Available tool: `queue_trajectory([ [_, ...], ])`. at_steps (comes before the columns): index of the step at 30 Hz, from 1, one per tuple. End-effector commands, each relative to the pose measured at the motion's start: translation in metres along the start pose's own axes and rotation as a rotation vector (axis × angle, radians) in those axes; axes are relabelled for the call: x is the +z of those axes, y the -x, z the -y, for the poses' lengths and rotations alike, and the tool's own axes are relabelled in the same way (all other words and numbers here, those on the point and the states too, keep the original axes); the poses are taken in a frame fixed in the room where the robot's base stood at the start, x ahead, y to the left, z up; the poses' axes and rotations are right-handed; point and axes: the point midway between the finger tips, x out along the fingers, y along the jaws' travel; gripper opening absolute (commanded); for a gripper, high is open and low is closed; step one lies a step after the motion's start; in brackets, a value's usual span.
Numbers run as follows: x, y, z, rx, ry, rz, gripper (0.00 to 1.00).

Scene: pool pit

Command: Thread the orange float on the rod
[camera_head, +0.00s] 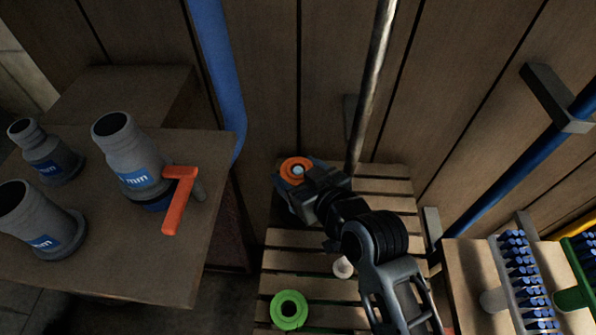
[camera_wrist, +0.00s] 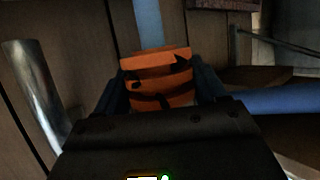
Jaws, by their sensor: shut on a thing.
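The orange float (camera_head: 293,164) is a ring with a central hole, seen from above over the far left part of the slatted bench. My gripper (camera_head: 302,180) is shut on it, one finger on each side. In the wrist view the float (camera_wrist: 158,62) sits between the dark blue fingers of my gripper (camera_wrist: 160,88), with dark marks on its side. The grey metal rod (camera_head: 371,85) slants up along the wall, right of the float and apart from it. It also shows in the wrist view (camera_wrist: 35,90) at the left. The rod's lower end is hidden behind my gripper.
A green ring float (camera_head: 289,309) and a small pale round thing (camera_head: 343,266) are on the slatted bench (camera_head: 325,289). A table (camera_head: 130,270) with grey fittings and an orange-handled valve (camera_head: 181,190) stands left. A blue pipe (camera_head: 218,65) and bristled racks (camera_head: 522,280) flank the bench.

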Motion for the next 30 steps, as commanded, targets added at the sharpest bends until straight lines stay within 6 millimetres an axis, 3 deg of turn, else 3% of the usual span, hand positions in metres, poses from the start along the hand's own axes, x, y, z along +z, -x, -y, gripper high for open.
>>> queue_trajectory([
  [30, 0.018, -0.007, 0.0, 0.0, 0.0, 0.0, 0.41],
])
